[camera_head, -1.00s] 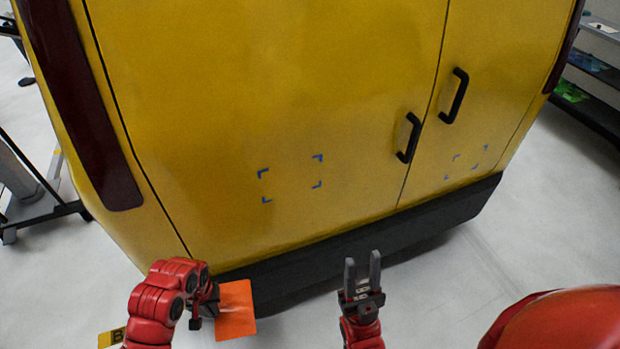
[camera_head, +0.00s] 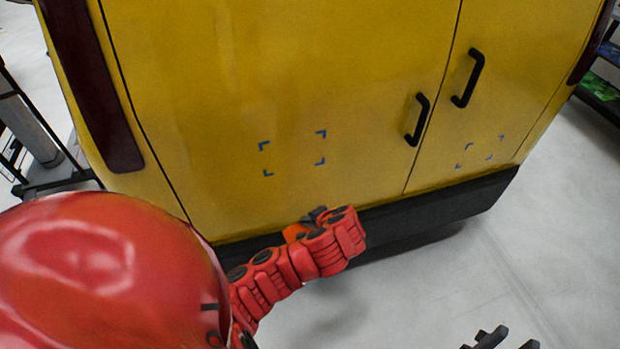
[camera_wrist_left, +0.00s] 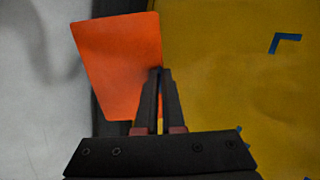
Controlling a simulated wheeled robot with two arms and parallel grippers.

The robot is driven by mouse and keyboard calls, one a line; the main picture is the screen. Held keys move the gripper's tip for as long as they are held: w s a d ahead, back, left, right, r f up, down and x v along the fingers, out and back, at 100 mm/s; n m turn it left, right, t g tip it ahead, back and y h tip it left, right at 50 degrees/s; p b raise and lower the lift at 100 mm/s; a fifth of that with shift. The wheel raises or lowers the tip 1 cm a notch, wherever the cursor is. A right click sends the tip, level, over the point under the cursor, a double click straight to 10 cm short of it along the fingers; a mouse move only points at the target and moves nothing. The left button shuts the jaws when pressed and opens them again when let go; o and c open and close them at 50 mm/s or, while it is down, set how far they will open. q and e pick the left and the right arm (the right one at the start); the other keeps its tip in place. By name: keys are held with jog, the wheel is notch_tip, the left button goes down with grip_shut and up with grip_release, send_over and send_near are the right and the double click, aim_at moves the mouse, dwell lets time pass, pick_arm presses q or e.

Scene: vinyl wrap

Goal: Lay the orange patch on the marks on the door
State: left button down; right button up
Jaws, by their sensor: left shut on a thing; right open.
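The orange patch (camera_wrist_left: 115,60) is held at its edge by my left gripper (camera_wrist_left: 160,75), which is shut on it. In the head view my left arm hides most of the patch (camera_head: 293,232), and the left gripper (camera_head: 316,215) is just below the door marks. Blue corner marks (camera_head: 320,135) outline a rectangle on the yellow left door (camera_head: 220,100). My right gripper (camera_head: 500,342) is open and empty at the bottom edge.
A second set of blue marks (camera_head: 488,156) is on the right door. Black handles (camera_head: 418,120) stick out near the door seam. A black bumper (camera_head: 430,210) runs below the doors. The floor at right (camera_head: 560,240) is clear.

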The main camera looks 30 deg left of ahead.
pick_arm(q)
notch_tip(320, 180, up, 18)
jog(key=m+t+y+b, duration=0.2)
jog(key=m+t+y, duration=0.3)
jog(key=t, duration=0.4)
jog(key=shift+n+y, duration=0.6)
jog(key=p+x, duration=0.2)
jog(key=x, duration=0.6)
jog(key=shift+w+a, duration=0.25)
jog(key=shift+w, duration=0.05)
jog(key=shift+s+a, duration=0.2)
jog(key=shift+s, duration=0.05)
jog(key=shift+w+a, duration=0.35)
jog(key=shift+a, duration=0.05)
jog(key=shift+r, duration=0.1)
dwell(0.5)
